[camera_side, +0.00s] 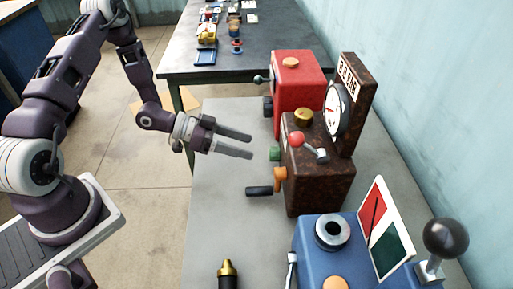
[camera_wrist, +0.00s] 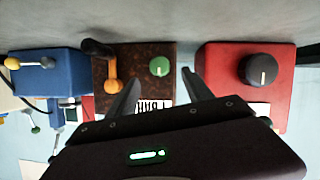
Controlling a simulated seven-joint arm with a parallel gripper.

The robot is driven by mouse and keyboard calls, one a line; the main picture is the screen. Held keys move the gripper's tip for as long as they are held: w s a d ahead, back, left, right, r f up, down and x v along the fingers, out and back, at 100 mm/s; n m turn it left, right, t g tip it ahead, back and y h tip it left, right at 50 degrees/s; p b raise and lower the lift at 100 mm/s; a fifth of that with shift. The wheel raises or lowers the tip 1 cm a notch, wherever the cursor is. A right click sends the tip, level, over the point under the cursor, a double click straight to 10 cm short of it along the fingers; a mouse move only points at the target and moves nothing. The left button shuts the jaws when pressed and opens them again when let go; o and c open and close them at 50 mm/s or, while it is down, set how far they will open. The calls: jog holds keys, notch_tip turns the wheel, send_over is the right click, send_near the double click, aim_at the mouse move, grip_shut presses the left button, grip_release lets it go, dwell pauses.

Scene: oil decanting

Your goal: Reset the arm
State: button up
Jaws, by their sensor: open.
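My gripper (camera_side: 250,145) is open and empty, reaching to the right above the grey bench, a little left of the rusty brown machine. In the wrist view my gripper (camera_wrist: 160,90) shows its two dark fingers spread apart. The rusty brown machine (camera_side: 318,178) has a brass cap, a red-knobbed lever (camera_side: 298,139), a green knob (camera_side: 274,153), an orange handle (camera_side: 280,180) with a dark grip, and a round dial (camera_side: 338,108). In the wrist view, the green knob (camera_wrist: 159,67) lies between and beyond the fingers. The fingers appear apart from the machine.
A red box (camera_side: 299,88) with a dark knob stands behind the brown machine. A blue box (camera_side: 325,245) with a red-green panel (camera_side: 385,232) stands in front. A brass-tipped dark bottle (camera_side: 228,275) is at the near edge. The bench's left part (camera_side: 215,215) is clear.

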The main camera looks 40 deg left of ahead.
jog(key=shift+s+a+r, duration=0.1)
jog(key=shift+s+a, duration=0.05)
